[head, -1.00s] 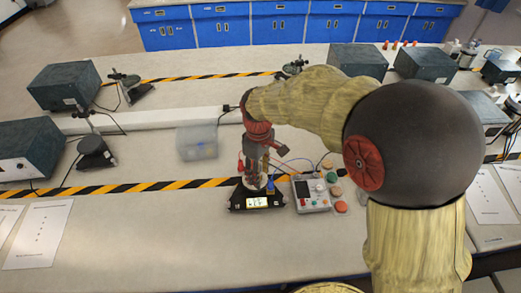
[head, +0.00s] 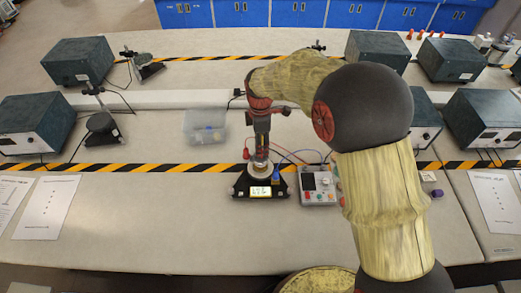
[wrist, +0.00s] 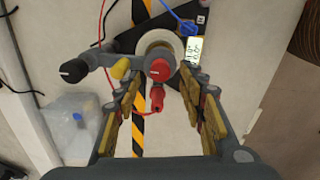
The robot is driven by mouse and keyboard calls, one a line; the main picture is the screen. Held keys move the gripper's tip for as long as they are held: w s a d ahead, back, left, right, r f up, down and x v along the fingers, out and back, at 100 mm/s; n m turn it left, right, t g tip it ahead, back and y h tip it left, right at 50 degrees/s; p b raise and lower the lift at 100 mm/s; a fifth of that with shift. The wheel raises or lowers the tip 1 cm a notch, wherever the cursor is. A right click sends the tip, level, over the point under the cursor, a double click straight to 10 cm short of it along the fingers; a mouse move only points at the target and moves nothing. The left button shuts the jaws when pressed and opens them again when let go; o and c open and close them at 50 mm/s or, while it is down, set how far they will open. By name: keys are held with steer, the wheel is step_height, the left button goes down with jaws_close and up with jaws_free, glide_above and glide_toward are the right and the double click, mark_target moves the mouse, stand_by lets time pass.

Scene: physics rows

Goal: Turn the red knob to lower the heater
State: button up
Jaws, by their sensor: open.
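The red knob (wrist: 160,69) is on a grey arm of the apparatus, in the middle of the wrist view. The apparatus stands on a black base with a lit display (head: 260,191), also in the wrist view (wrist: 194,50). My gripper (wrist: 160,88) is open, with its fingers left and right of the red knob and a gap on both sides. In the head view my gripper (head: 261,148) points down over the apparatus and hides its upper part, including the red knob.
A grey control box (head: 318,186) with cables stands right of the apparatus. A clear plastic bin (head: 205,125) is behind it to the left. A red plug (wrist: 157,98) sits close below the red knob in the wrist view. The front of the bench (head: 180,225) is clear.

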steer(key=shift+f, duration=1.45)
steer(key=shift+c, duration=0.7)
jaws_close()
